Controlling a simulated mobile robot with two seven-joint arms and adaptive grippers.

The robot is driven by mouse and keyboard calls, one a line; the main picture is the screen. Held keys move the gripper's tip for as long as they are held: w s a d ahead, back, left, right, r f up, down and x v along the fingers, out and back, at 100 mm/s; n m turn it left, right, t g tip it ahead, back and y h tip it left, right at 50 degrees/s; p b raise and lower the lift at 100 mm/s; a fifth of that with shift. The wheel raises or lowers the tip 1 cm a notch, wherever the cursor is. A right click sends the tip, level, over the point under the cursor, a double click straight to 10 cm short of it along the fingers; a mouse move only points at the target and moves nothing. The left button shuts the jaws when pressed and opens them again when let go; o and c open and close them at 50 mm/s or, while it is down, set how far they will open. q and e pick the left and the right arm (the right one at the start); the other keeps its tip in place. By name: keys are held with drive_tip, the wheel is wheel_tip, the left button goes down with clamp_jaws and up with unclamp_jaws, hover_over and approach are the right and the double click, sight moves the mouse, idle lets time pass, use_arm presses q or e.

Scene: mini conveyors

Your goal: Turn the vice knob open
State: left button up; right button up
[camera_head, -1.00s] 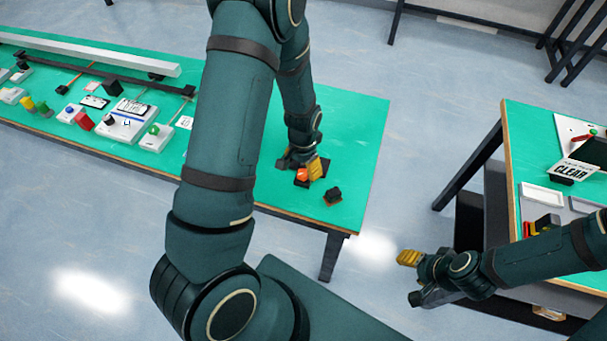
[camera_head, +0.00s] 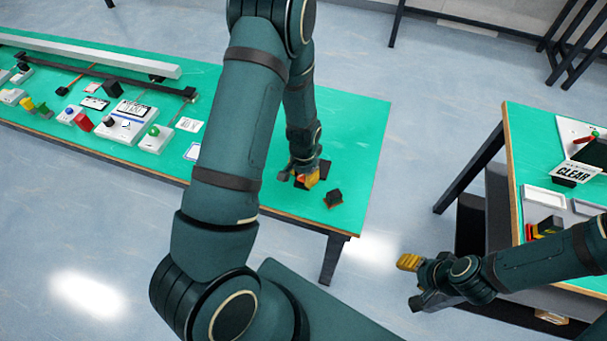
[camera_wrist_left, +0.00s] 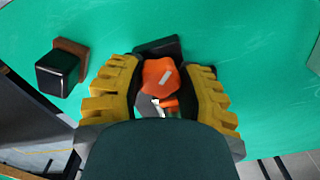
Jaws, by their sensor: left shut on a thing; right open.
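The vice knob (camera_wrist_left: 161,78) is orange with a pale mark on its face, and it sits on a dark vice body (camera_wrist_left: 158,47) on the green table. In the left wrist view it lies between the yellow ribbed fingers of my left gripper (camera_wrist_left: 163,95). In the head view my left gripper (camera_head: 305,178) is down at the vice near the table's right end, shut on the knob, which is mostly hidden there. My right gripper (camera_head: 412,280) is open and empty, off to the right beyond that table, away from the vice.
A small black block on a brown base (camera_head: 333,198) stands beside the vice, near the table edge. A conveyor (camera_head: 90,55) and several small devices fill the table's left part. A second green table (camera_head: 517,160) stands at the right with a CLEAR sign (camera_head: 571,170).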

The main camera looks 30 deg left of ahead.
use_arm(q)
drive_tip(key=shift+n, duration=0.4)
drive_tip(key=n, duration=0.2)
drive_tip(key=shift+n, duration=0.4)
clamp_jaws()
drive_tip(key=n, duration=0.4)
drive_tip(key=shift+n, duration=0.3)
drive_tip(key=n+p, duration=0.1)
drive_tip(key=n, duration=0.3)
drive_tip(key=shift+n, duration=0.3)
drive_tip(key=n+p, duration=0.1)
drive_tip(key=n, duration=0.3)
drive_tip(key=shift+n, duration=0.7)
drive_tip(key=o, duration=1.2)
unclamp_jaws()
